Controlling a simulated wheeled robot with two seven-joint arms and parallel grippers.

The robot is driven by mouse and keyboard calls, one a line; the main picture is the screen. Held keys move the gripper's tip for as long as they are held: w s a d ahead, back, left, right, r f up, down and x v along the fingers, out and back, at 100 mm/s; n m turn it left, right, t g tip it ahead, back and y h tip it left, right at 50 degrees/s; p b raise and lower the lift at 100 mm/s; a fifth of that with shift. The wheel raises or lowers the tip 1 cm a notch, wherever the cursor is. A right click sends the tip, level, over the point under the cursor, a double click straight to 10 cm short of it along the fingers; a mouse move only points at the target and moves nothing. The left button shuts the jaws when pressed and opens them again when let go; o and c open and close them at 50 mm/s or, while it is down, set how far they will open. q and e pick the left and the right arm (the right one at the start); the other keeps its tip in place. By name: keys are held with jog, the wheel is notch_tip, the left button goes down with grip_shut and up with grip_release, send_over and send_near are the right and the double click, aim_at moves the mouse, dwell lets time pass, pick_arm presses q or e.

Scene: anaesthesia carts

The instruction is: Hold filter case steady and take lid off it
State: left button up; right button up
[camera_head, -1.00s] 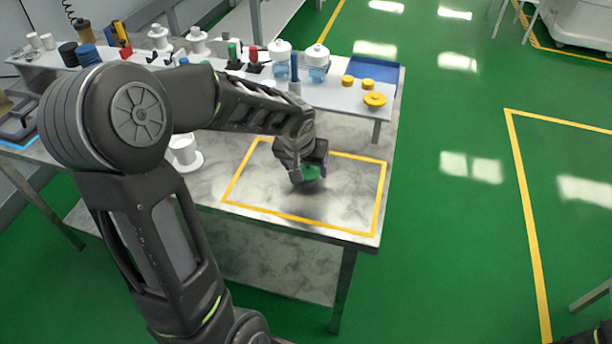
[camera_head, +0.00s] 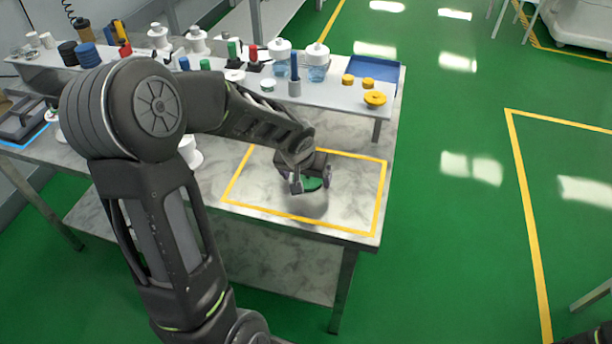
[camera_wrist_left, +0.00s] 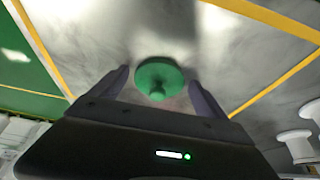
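A round green piece with a small knob (camera_wrist_left: 158,78) shows between the fingers of my left gripper in the left wrist view; it looks like the filter case's lid. In the head view, part of this green piece (camera_head: 313,184) shows under the left gripper (camera_head: 312,181), inside the yellow-taped rectangle on the table. The left gripper's fingers (camera_wrist_left: 159,80) are spread on either side of it, with gaps. The body of the filter case is not clearly visible under the green piece. My right gripper is not in view.
The metal table (camera_head: 345,212) is bare around the gripper within the yellow tape. A raised shelf (camera_head: 335,98) behind holds bottles, spools and yellow caps. A white spool (camera_head: 190,153) stands left of the tape, partly behind my arm. A blue tray (camera_head: 376,68) lies at the shelf's right end.

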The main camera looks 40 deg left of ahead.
pick_arm(q)
jog(key=shift+o, duration=0.5)
jog(key=shift+r, duration=0.45)
jog(key=v, duration=1.1)
jog(key=shift+s+r, duration=0.15)
jog(key=shift+s, duration=0.05)
jog(key=shift+d, duration=0.15)
